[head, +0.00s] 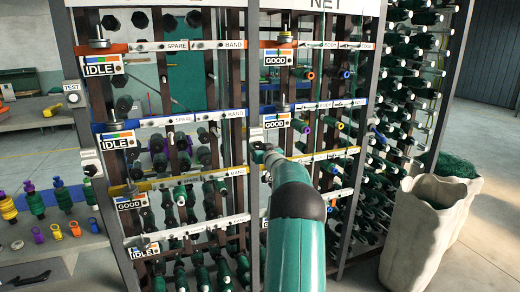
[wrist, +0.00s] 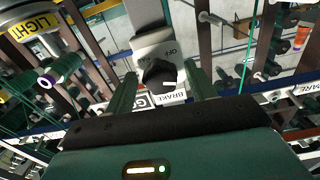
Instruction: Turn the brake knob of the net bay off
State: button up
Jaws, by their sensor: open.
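The brake knob (wrist: 158,76) is a black knob on a pale switch box (wrist: 152,45) in the wrist view, beside a BRAKE label (wrist: 173,98). Small lettering is on the plate above the knob. A white mark shows at the knob's lower right; which setting it stands at I cannot tell. My gripper (wrist: 164,78) is open, one green finger on each side of the knob, with gaps visible between fingers and knob. In the head view a pale box (head: 257,135) sits on the middle post just beyond my arm's end; my arm hides the fingers there.
The net bay's rack holds many green bobbins (head: 405,75) and labelled rails (head: 195,117). A LIGHT-labelled part (wrist: 35,30) is at the wrist view's upper left. Pale sacks (head: 415,230) stand at right; a bench with coloured spools (head: 35,200) is at left. Open floor lies at far right.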

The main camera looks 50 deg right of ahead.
jog(key=c, duration=1)
jog(key=shift+o, duration=0.2)
jog(key=shift+n, duration=0.3)
jog(key=n, duration=1.2)
jog(key=o, duration=1)
jog(key=shift+c, duration=0.2)
